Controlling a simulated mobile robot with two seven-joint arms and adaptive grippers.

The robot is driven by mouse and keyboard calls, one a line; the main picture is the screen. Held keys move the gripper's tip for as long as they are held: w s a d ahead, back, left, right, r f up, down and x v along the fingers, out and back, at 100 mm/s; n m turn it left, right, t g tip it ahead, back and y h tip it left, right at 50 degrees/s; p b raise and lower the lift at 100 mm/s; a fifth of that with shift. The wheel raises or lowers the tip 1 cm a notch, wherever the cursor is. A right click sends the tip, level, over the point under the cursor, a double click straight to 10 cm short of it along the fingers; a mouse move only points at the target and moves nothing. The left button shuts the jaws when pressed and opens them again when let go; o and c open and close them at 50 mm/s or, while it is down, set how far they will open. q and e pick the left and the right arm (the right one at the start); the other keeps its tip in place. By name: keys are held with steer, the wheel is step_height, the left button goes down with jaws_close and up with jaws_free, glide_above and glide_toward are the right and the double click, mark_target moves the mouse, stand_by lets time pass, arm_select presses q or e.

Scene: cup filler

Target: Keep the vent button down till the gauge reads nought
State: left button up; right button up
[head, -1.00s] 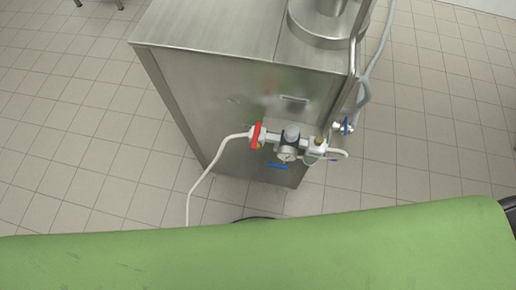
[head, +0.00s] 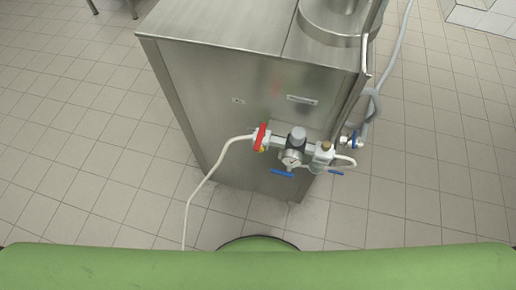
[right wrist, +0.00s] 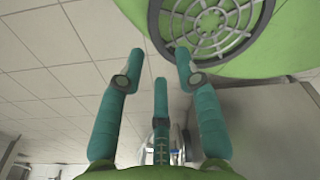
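The gauge (head: 291,158) is a small round white dial on the front of an air unit at the cabinet's side. Its reading is too small to make out. A grey knob (head: 298,134) sits above it, and a red fitting (head: 262,137) is at its left. A brass-coloured part (head: 326,146) tops the block (head: 321,158) at its right. I cannot tell which part is the vent button. My right gripper (right wrist: 160,62) shows only in the right wrist view, its teal fingers spread apart with nothing between them. My left gripper is out of view.
The steel cabinet (head: 225,110) stands ahead. Blue handles (head: 283,173) hang below the air unit. A white hose (head: 203,185) runs from its left down to the floor, and a grey hose (head: 398,50) rises at the right. The tiled floor (head: 95,150) is clear on both sides.

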steer(key=shift+s, duration=0.2)
jaws_close()
steer(key=shift+s, duration=0.3)
steer(key=shift+w, duration=0.1)
stand_by(0.3)
